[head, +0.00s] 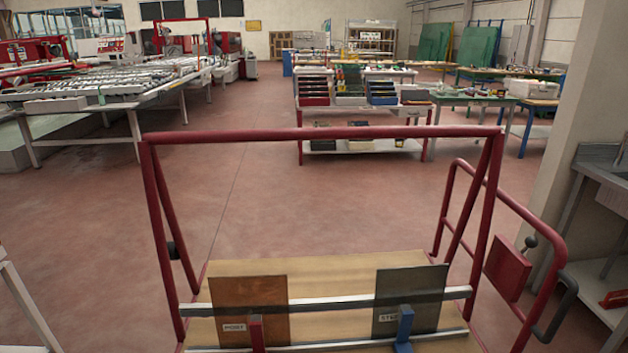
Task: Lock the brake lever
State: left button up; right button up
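A lever with a dark ball knob (530,241) stands up at a red box (507,270) on the right side of the red-framed cart (320,134). I take it for the brake lever; its lower end is partly hidden by the box. A dark bent bar (568,300) lies just right of and below the box. The cart carries a brown panel (248,300) marked "POST" and a grey panel (415,292) with a second label, both on a wooden deck. Neither of my grippers is in view.
A red side rail (520,215) rises around the lever. A grey sink bench (605,180) and a pillar stand close on the right. A roller table (100,85) is at the back left, and a shelf unit (360,110) is beyond the cart. The floor between is clear.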

aim_at(531, 242)
jog(key=j+z, duration=0.15)
jog(key=j, duration=0.15)
jog(key=k+j+z, duration=0.2)
jog(key=i+j+z, duration=0.2)
jog(key=z, duration=0.2)
jog(key=i+j+z, duration=0.1)
jog(key=j+z, duration=0.25)
jog(key=i+j+z, duration=0.1)
jog(key=j+z, duration=0.65)
jog(key=i, duration=0.05)
